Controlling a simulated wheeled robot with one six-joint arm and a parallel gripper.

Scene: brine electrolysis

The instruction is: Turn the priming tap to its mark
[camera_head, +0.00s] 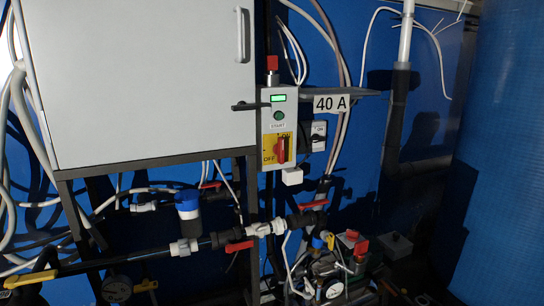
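No label in view names the priming tap, so I cannot tell which tap it is. A red-handled valve (240,246) sits on the pipe low in the middle. A second red lever (314,205) is on the pipe to its right, and a third red lever (210,185) is higher, behind the piping. A yellow lever (30,280) lies at the lower left. A small blue tap knob (317,242) shows among the fittings at the lower right. No mark for a tap can be made out. My gripper is not in view.
A grey cabinet (140,80) fills the upper left. A control box (279,120) with a red rotary switch (282,150) stands beside it, near a "40 A" sign (331,103). Pressure gauges (117,289) and loose hoses crowd the bottom. A blue wall (505,150) closes off the right.

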